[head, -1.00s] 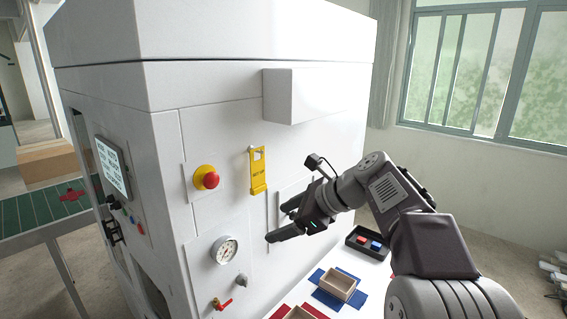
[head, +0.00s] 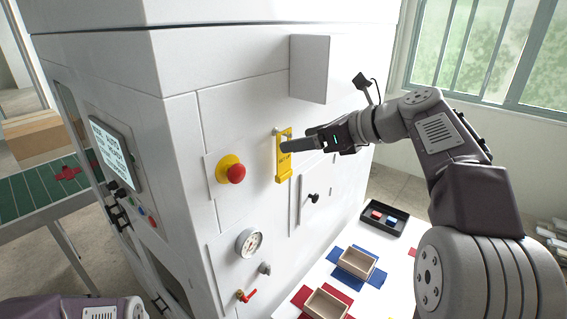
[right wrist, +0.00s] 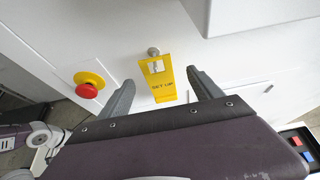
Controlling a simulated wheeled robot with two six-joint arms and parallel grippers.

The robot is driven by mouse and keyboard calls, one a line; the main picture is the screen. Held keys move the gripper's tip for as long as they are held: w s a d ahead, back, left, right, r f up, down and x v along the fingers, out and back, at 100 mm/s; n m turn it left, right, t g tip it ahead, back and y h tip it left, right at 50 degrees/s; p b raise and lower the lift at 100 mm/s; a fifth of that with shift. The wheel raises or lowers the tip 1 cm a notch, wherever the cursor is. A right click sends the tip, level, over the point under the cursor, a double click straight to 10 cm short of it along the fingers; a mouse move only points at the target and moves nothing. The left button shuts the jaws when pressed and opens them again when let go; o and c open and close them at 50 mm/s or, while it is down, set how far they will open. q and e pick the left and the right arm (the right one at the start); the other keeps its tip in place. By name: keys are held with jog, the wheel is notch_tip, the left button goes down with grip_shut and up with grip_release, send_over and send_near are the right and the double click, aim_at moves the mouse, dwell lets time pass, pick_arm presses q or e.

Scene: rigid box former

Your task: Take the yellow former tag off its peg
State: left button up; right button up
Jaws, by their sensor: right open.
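The yellow former tag (head: 284,168) hangs from its peg (head: 276,131) on the white machine's side panel. In the right wrist view the tag (right wrist: 158,86), lettered "SET UP", hangs by its slot below the round peg head (right wrist: 153,51). My right gripper (head: 287,146) is at the tag in the head view and hides part of its right side. In the right wrist view the right gripper's fingers (right wrist: 160,76) are open, one on each side of the tag, with gaps between. My left gripper is not in view; part of my left arm shows at the lower left.
A red emergency button (head: 236,173) on a yellow base sits left of the tag. Small trays (head: 357,263) lie on the white table.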

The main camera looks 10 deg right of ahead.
jog(key=x, duration=0.3)
jog(key=shift+w+a+f+p, duration=0.1)
jog(key=shift+a+f+p, duration=0.1)
jog(key=shift+a+p, duration=0.15)
grip_shut()
jog(key=shift+r, duration=0.25)
jog(key=s+d+r+b, duration=0.1)
jog(key=s+d+b, duration=0.3)
jog(key=s+d, duration=0.7)
jog(key=s, duration=0.3)
